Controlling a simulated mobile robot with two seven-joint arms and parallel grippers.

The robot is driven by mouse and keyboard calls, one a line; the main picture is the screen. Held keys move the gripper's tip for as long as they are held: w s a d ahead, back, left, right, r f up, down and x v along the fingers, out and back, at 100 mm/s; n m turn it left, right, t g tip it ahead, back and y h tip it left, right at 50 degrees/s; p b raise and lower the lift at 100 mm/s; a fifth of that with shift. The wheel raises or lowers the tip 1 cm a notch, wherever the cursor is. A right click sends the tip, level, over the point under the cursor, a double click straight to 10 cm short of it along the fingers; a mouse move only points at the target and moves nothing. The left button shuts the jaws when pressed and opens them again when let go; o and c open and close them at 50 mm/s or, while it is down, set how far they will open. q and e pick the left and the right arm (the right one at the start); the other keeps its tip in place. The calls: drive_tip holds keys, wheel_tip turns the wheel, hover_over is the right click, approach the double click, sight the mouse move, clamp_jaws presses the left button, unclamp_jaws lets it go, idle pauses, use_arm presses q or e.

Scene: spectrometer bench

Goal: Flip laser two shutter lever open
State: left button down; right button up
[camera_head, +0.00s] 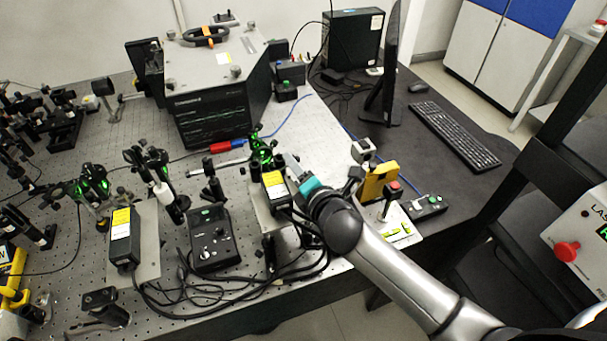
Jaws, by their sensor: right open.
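Two black laser boxes with yellow labels are on the perforated bench. One laser box (123,238) is at the lower left on a grey plate. The other laser box (275,188) is near the middle on a raised mount, close beside my right gripper (290,163). Which one is laser two cannot be read. My right arm comes in from the lower right, and its gripper is open at the right side and far end of the middle box. The shutter lever cannot be made out; it is too small or hidden by the gripper. My left gripper is out of view.
A black controller (210,240) with cables stands between the laser boxes. Green-lit optics (262,148) stand just beyond the gripper. A large spectrometer housing (215,90) stands behind.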

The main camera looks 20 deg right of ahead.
drive_tip(key=v, duration=1.5)
drive_tip(key=s+d+f+m+g+h, duration=0.3)
drive_tip(key=s+d+f+m+g, duration=0.15)
drive_tip(key=m, duration=0.75)
drive_tip(key=s+a+f+m+g+y, duration=0.2)
drive_tip(key=s+a+f+m+g, duration=0.25)
drive_tip(key=s+m+g, duration=0.4)
wheel_tip(320, 180, down, 29)
drive_tip(key=s+m+b, duration=0.2)
drive_tip(key=s+b, duration=0.1)
drive_tip(key=b, duration=0.4)
drive_tip(key=s+d+f+b, duration=0.1)
drive_tip(key=s+f+b, duration=0.2)
drive_tip(key=s+f, duration=0.4)
drive_tip(key=s+d+f+g+b, duration=0.1)
drive_tip(key=s+d+f+b, duration=0.1)
drive_tip(key=s+f, duration=0.6)
wheel_tip(320, 180, down, 5)
drive_tip(key=shift+f+n+b, duration=0.1)
drive_tip(key=shift+n+b, duration=0.25)
drive_tip(key=shift+b, duration=0.05)
